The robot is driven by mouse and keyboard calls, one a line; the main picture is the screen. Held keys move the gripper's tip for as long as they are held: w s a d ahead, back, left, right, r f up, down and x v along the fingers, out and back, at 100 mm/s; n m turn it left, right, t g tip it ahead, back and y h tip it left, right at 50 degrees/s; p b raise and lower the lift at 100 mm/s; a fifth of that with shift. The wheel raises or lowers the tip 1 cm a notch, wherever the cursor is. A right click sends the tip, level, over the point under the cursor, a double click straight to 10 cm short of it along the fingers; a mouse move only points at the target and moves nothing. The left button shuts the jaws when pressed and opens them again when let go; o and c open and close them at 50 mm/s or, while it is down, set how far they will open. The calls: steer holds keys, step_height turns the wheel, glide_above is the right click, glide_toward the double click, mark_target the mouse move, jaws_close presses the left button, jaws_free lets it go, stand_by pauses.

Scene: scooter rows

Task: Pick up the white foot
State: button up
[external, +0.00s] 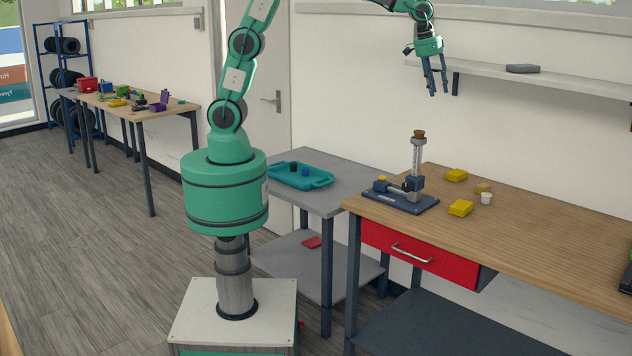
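A small white piece (486,198), most likely the white foot, stands on the wooden workbench (560,225) at the right. It is near two yellow blocks and a tan piece. My gripper (439,93) hangs high above the back of the bench, fingers pointing down, well above and to the left of the white piece. Its fingertips are apart, with nothing visible between them.
A blue press-like fixture (402,193) with an upright column stands left of the yellow blocks (460,208). A tan piece (483,188) lies right behind the white piece. A wall shelf (570,83) is behind my gripper. A teal tray (300,176) sits on the grey table.

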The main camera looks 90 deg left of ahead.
steer(key=w+d+f+p, duration=0.2)
steer(key=w+f, duration=1)
steer(key=w, duration=0.2)
steer(key=g+p, duration=0.2)
glide_above(487, 194)
steer(key=s, duration=0.2)
step_height(487, 194, down, 16)
steer(key=shift+w+f+n, duration=0.25)
steer(key=shift+n, duration=0.15)
steer(key=shift+w+a+f, duration=0.1)
steer(key=shift+w+f, duration=0.05)
steer(key=shift+f, duration=1.25)
steer(key=shift+w+f, duration=0.2)
steer(key=shift+f, duration=1.25)
steer(key=shift+w+a+f, duration=0.1)
steer(key=shift+w+f, duration=0.05)
steer(key=shift+f, duration=1.25)
steer(key=shift+w+f, duration=0.15)
steer(key=shift+f, duration=1.15)
steer(key=shift+w+f, duration=0.1)
steer(key=shift+f, duration=1.2)
